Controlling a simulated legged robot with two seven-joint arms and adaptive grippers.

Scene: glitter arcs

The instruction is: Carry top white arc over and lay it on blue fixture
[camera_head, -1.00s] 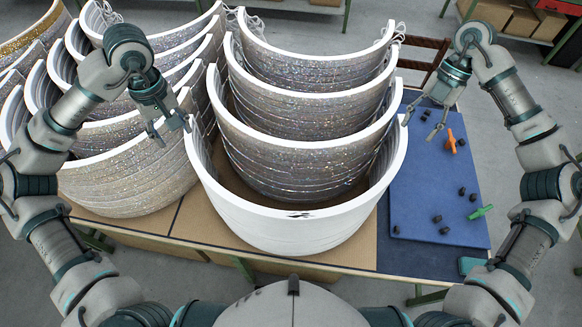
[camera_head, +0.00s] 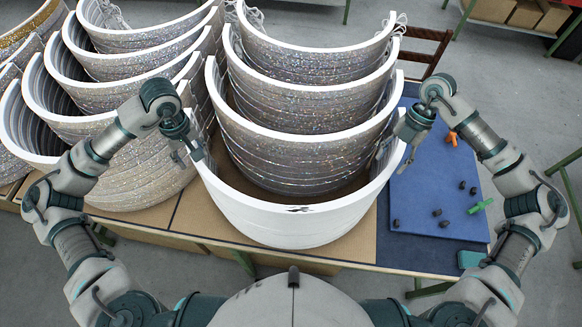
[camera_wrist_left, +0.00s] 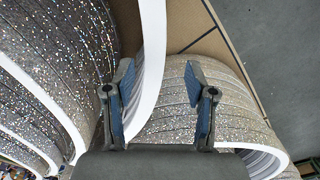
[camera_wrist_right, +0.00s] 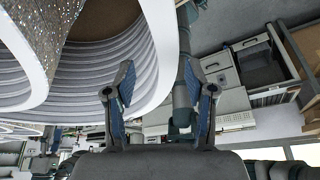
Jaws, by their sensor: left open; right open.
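The top white arc (camera_head: 296,226) is the front U-shaped piece, lying on the near stack with its two ends pointing away from me. My left gripper (camera_head: 188,152) is at its left side; in the left wrist view the open fingers (camera_wrist_left: 160,95) have the white edge (camera_wrist_left: 150,60) between them, nearer the left finger. My right gripper (camera_head: 388,150) is at its right side, open; in the right wrist view the white edge (camera_wrist_right: 163,40) passes between the fingers (camera_wrist_right: 160,100). The blue fixture (camera_head: 425,205) is a flat board to the right.
More glittery arcs stand in stacks behind (camera_head: 310,105) and to the left (camera_head: 145,165). Black knobs (camera_head: 437,212), a green clamp (camera_head: 480,206) and an orange clamp (camera_head: 452,138) sit on the blue board. A wooden chair (camera_head: 428,48) stands behind the table.

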